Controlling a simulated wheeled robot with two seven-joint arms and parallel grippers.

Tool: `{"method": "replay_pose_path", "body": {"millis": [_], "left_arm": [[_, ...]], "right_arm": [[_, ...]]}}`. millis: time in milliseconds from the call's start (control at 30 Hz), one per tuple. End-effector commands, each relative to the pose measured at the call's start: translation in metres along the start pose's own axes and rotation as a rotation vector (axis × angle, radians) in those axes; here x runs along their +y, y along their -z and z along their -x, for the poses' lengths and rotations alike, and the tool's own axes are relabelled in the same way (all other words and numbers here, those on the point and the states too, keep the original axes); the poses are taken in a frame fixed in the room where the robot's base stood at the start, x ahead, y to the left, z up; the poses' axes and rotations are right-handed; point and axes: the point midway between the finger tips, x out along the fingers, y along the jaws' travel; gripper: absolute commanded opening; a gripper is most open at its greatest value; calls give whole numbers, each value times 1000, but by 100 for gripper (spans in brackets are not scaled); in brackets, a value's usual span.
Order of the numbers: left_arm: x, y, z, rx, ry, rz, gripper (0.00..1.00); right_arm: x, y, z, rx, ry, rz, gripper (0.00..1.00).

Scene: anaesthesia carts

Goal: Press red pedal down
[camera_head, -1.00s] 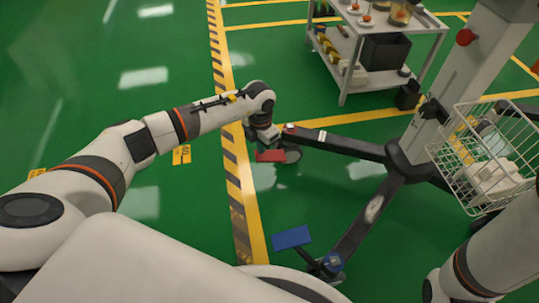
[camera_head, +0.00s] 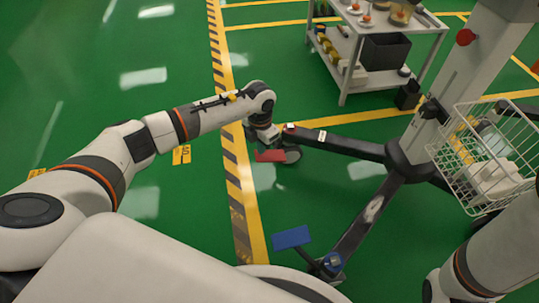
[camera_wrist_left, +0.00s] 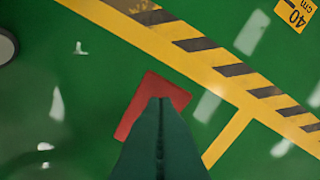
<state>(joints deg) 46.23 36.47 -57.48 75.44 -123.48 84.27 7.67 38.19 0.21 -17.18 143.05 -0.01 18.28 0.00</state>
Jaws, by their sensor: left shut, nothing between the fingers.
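The red pedal (camera_head: 271,156) sits at the outer end of the upper dark base leg, low over the green floor. It also shows in the left wrist view (camera_wrist_left: 177,96), partly hidden behind the fingers. My left gripper (camera_wrist_left: 160,100) is shut and empty, its fingertips over the middle of the red pedal. In the head view the left wrist reaches down just above the pedal, and the fingertips are hard to make out. I cannot tell whether they touch it. My right gripper is out of view; part of my right arm shows at the lower right.
A blue pedal (camera_head: 291,237) sits on the nearer base leg (camera_head: 358,228). A light column (camera_head: 455,90) rises from the dark base, with a wire basket (camera_head: 462,160) beside it. A shelf cart (camera_head: 343,87) stands at the back. The floor on the left is open.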

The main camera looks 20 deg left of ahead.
Motion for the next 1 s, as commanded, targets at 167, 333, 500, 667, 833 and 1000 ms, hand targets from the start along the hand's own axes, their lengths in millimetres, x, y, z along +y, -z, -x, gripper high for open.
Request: {"method": "replay_pose_path", "body": {"millis": [167, 333, 500, 667, 833, 1000], "left_arm": [[0, 0, -2, 0, 0, 0, 0], [0, 0, -5, 0, 0, 0, 0], [0, 0, -8, -1, 0, 0, 0], [0, 0, -10, -1, 0, 0, 0], [0, 0, -13, -1, 0, 0, 0], [0, 0, -15, -1, 0, 0, 0]], "right_arm": [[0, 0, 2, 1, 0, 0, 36], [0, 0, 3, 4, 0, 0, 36], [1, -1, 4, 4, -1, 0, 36], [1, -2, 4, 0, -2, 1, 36], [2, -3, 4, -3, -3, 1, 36], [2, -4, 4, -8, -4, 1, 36]]}}
